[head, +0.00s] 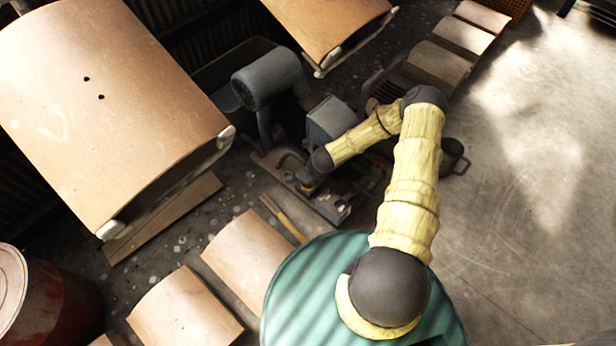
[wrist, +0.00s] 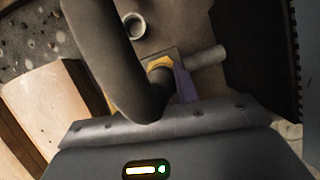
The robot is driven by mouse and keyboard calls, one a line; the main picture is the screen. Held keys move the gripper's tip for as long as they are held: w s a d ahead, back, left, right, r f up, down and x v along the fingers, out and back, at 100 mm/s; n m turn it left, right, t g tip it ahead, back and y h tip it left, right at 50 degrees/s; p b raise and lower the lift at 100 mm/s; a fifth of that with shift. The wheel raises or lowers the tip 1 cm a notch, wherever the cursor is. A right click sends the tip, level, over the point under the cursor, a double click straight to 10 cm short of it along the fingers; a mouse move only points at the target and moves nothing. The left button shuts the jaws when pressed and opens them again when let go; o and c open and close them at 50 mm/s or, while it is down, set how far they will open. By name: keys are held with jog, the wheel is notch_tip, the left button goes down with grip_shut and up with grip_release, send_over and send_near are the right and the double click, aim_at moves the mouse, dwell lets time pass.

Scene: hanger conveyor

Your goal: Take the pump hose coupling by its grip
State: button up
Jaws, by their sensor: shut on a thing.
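The pump hose coupling shows in the wrist view as an orange-yellow piece (wrist: 160,63) at the end of a thick dark hose (wrist: 98,45). It lies beside a grey pipe stub (wrist: 207,57). My gripper (head: 306,183) is low over the pump's base plate in the head view and is shut on the coupling. A narrow purple piece (wrist: 185,84) stands close beside the coupling; I cannot tell what it is. The hose and the gripper housing hide the fingertips and most of the grip. I cannot tell whether the coupling touches the stub.
The grey pump motor (head: 268,80) and a box-shaped housing (head: 331,120) stand close behind my gripper. An open pipe end (wrist: 133,25) is near the coupling. Curved tan panels (head: 110,105) hang at the left. A red drum (head: 45,300) stands lower left. The right floor is clear.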

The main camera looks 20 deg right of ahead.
notch_tip(320, 180, up, 10)
jog(key=p, duration=0.5)
jog(key=shift+p, duration=0.3)
